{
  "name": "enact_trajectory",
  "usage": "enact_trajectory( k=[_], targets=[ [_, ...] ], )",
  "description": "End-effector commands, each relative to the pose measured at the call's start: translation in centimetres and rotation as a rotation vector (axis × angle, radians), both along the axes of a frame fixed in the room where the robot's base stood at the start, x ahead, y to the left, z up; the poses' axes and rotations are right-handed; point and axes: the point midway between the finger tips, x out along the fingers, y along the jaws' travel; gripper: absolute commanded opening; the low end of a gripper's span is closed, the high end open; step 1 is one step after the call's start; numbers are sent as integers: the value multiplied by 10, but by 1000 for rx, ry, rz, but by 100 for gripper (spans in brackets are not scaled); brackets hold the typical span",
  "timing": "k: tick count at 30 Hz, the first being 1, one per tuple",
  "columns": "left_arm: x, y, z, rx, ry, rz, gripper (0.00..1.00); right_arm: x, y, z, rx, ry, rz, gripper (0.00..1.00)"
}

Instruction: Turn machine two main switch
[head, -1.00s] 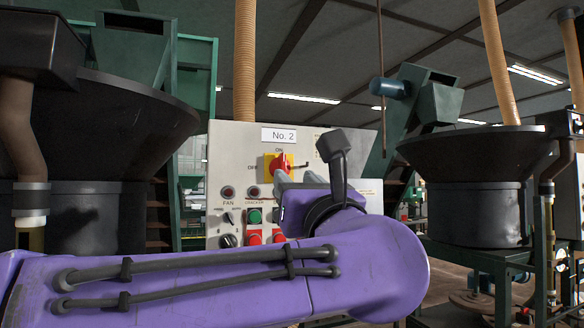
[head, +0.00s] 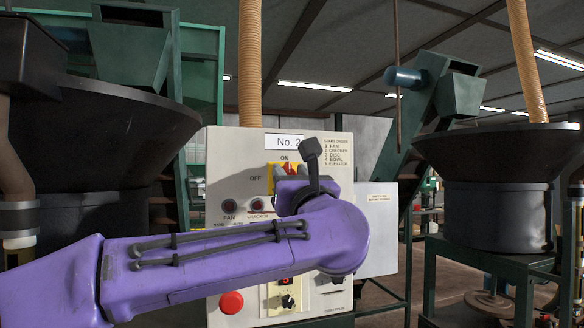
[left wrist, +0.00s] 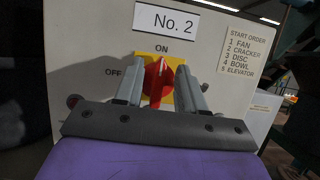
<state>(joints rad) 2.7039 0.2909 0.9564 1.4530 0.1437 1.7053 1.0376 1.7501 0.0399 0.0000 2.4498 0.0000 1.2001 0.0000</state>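The main switch is a red rotary knob (left wrist: 158,82) on a yellow plate (left wrist: 146,60), on the panel marked No. 2. In the left wrist view its pointer stands about upright, toward the ON label; OFF is to the left. In the head view the knob (head: 290,168) shows just above my gripper, partly hidden. My left gripper (left wrist: 158,74) has its fingers apart, one on each side of the knob. I cannot tell whether they touch it. In the head view the gripper (head: 288,183) is partly hidden by its own wrist. My right gripper is not in view.
The grey control panel (head: 230,160) has lamps and selector knobs below the switch, and a large red button (head: 231,302) low on the left. My left arm covers part of it. Black bowl machines stand at left (head: 95,135) and right (head: 490,180).

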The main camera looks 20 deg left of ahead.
Motion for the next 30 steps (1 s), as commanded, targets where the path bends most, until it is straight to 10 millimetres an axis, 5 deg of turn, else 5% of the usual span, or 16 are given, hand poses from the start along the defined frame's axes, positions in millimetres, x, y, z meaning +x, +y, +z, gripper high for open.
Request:
enact_trajectory(
  k=[5, 9, 20, 30],
  targets=[
    [0, 0, -1, 0, 0, -1, 39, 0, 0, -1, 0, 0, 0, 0],
    [0, 0, -1, 0, 0, -1, 0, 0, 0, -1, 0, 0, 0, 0],
    [0, -1, -3, -26, -16, -2, 0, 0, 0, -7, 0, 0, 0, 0],
    [-1, 0, -7, -201, -136, -1, 0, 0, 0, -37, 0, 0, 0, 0]
  ],
)
